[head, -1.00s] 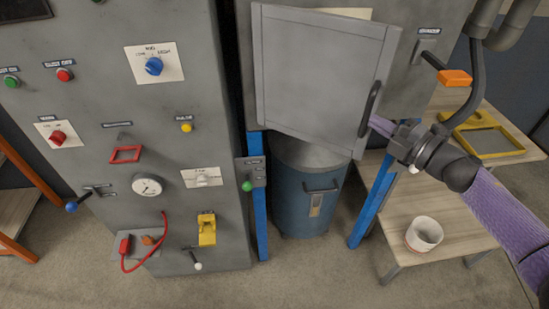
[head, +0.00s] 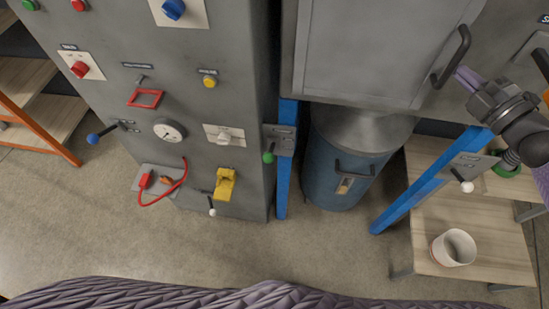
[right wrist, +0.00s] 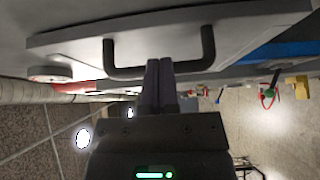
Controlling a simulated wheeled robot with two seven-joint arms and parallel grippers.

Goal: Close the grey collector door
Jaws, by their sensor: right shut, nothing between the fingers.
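The grey collector door (head: 375,45) is a flat panel on the collector's front, at the top of the head view. Its lower edge runs nearly level, and I cannot tell whether it sits flush. Its dark bar handle (head: 455,58) is on the right side. My right gripper (head: 464,76) is shut and empty, just right of the handle's lower end. In the right wrist view the fingertips (right wrist: 160,65) overlap the handle bar (right wrist: 125,72), with the door (right wrist: 170,32) behind. I cannot tell whether they touch it. My left gripper is not in view.
A blue drum (head: 345,165) stands below the collector, between blue legs (head: 420,190). A grey control cabinet (head: 235,60) stands to the left. A wooden bench (head: 475,215) with a white cup (head: 453,248) is at the lower right. Floor in front is clear.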

